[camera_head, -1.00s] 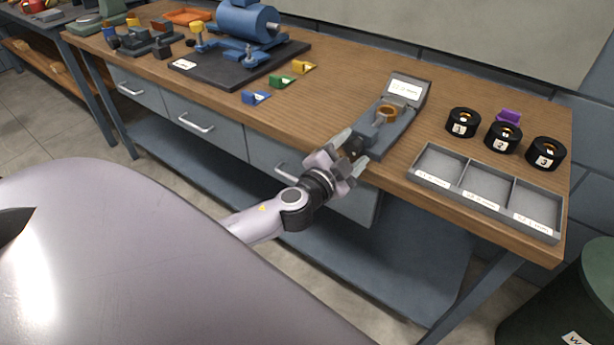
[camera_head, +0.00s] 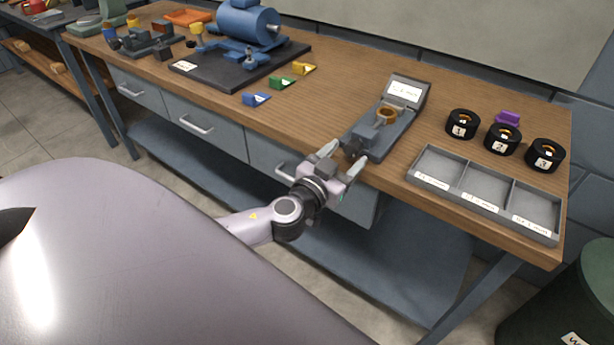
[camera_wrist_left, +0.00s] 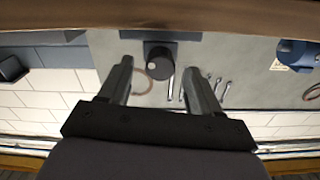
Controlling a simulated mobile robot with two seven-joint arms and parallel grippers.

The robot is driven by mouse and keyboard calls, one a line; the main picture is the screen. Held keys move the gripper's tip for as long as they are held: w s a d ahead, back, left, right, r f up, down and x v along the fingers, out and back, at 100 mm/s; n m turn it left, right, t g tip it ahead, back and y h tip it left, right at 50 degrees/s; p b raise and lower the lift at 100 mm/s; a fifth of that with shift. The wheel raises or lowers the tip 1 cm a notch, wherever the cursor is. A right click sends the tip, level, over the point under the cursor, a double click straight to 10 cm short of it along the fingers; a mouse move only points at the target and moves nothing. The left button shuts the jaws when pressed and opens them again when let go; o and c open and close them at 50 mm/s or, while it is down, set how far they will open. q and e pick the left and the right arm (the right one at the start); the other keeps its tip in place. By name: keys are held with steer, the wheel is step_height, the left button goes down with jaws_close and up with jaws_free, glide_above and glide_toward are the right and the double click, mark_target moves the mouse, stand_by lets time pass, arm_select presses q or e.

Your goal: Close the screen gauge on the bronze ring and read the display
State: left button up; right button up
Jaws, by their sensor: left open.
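The screen gauge (camera_head: 375,138) stands on the bench near its front edge, its tilted display (camera_head: 404,91) at the far end. The display shows dark characters too small to read. The bronze ring (camera_head: 386,115) sits on the gauge below the display; I cannot tell whether the jaws touch it. My left gripper (camera_head: 343,158) is open at the near end of the gauge, just off the bench edge. In the left wrist view a dark round knob (camera_wrist_left: 159,62) shows between and beyond my open, empty fingers (camera_wrist_left: 159,68). My right gripper is not in view.
Black numbered cylinders (camera_head: 503,138) stand right of the gauge, with a purple piece (camera_head: 508,117) behind. A grey three-compartment tray (camera_head: 452,200) lies in front of them. Coloured clips (camera_head: 282,82) and a blue motor (camera_head: 247,22) lie left. Bare wood lies between clips and gauge.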

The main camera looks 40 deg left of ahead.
arm_select(q)
steer(key=s+d+f+g+h, duration=0.1)
steer(key=s+d+f+g, duration=0.2)
steer(key=s+f, duration=0.6)
steer(key=s+d+f+m+g+h, duration=0.1)
steer(key=s+d+f+g, duration=0.3)
steer(key=s+f, duration=0.5)
steer(key=shift+s+d+f+h+p, duration=0.2)
steer(key=shift+s+d+h+p, duration=0.25)
steer(key=shift+s, duration=1.45)
steer(key=shift+s, duration=0.1)
steer(key=shift+s+d+f+g, duration=0.15)
steer(key=shift+s+g, duration=0.15)
steer(key=shift+s, duration=0.05)
